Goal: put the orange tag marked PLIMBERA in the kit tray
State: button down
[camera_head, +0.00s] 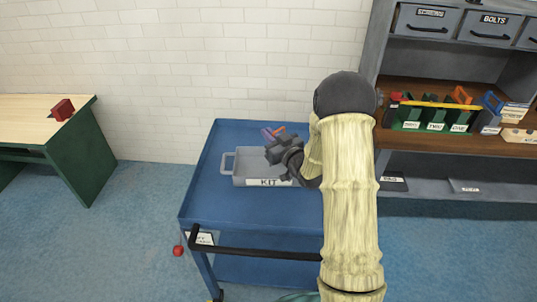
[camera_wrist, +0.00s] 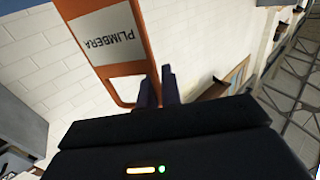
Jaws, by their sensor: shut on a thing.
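The orange tag with a white label marked PLIMBERA fills the upper left of the wrist view (camera_wrist: 121,68), its lettering upside down. My gripper (camera_wrist: 158,88) is shut on the tag's looped end, with the dark fingers at the loop. In the head view a small bit of orange tag (camera_head: 279,131) shows at my gripper (camera_head: 272,136). The grey kit tray (camera_head: 241,181), with a KIT label on its front, stands on the blue cart. My gripper appears over the tray and hides part of its inside and right side. The height of the tag above the tray is hard to tell.
The blue cart top (camera_head: 215,195) is clear around the tray. A shelf unit (camera_head: 450,145) at right holds green bins, more tags and labelled drawers. A wooden bench (camera_head: 35,125) with a red block (camera_head: 62,109) stands at left.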

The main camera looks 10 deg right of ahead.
notch_tip(320, 180, down, 2)
jog(key=shift+s+f, duration=0.1)
jog(key=shift+f, duration=1.8)
jog(key=c, duration=1.6)
grip_release()
jog(key=shift+f, duration=0.1)
